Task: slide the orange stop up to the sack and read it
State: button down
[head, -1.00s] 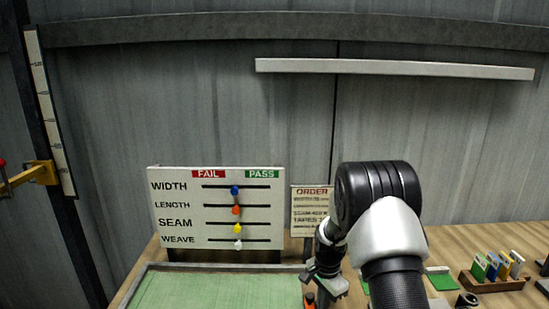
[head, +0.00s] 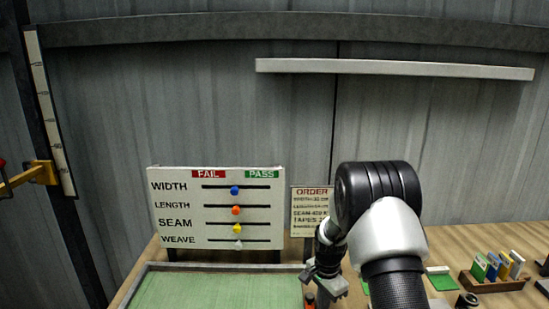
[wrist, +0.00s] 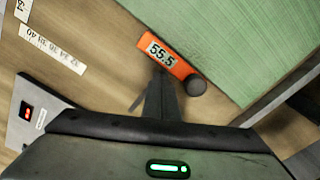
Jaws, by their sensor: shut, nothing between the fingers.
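The orange stop (wrist: 172,57) shows in the wrist view with a white label reading 55.5 and a dark round knob at its right end. It lies close beside a green woven surface (wrist: 225,40), which looks like the sack. Its edge also shows in the head view (head: 309,299), low and mostly cut off. The green surface appears there too (head: 215,290), inside a grey frame. My gripper (wrist: 161,80) is shut and empty, its fingertips at the near side of the stop, by the label and knob. Whether they touch it I cannot tell.
A FAIL/PASS board with sliders (head: 216,208) and an order sign (head: 310,212) stand behind. A rack of coloured cards (head: 493,283) sits right.

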jog(key=shift+f+b, duration=0.55)
jog(key=shift+f, duration=0.15)
jog(key=shift+s+f, duration=0.15)
jog(key=shift+f, duration=0.15)
